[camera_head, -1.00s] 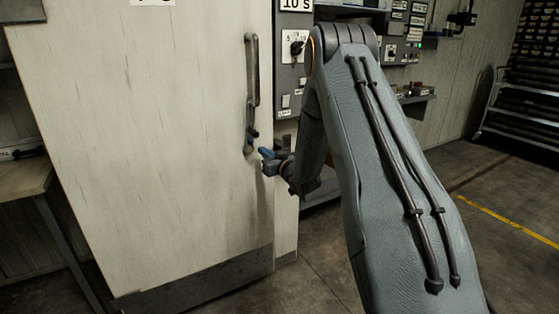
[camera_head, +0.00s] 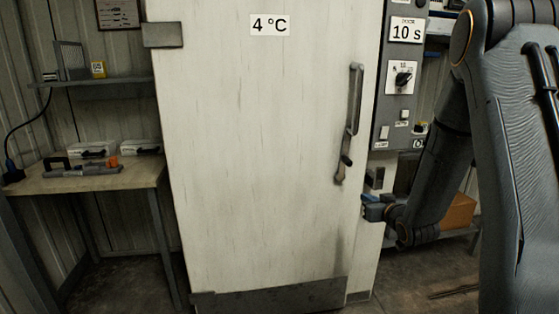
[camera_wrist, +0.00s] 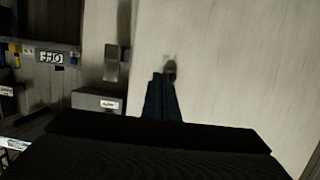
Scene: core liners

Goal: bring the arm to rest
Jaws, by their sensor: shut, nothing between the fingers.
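My gripper (camera_head: 370,203) is at the right edge of the white cold-room door (camera_head: 265,150), just below and right of its long upright handle (camera_head: 354,100). The arm comes in from the right of the head view, bent down at the elbow. In the wrist view the gripper's fingers (camera_wrist: 160,98) are together with nothing between them, pointing at the pale door (camera_wrist: 225,65). I cannot tell whether the fingertips touch the door. The door looks shut.
A control panel (camera_head: 402,80) with a knob and a "10 s" sign is right of the door. A bench (camera_head: 90,182) with boxes and tools stands at the left under a shelf (camera_head: 100,81). A cardboard box (camera_head: 458,212) is behind my arm. Floor in front is partly clear.

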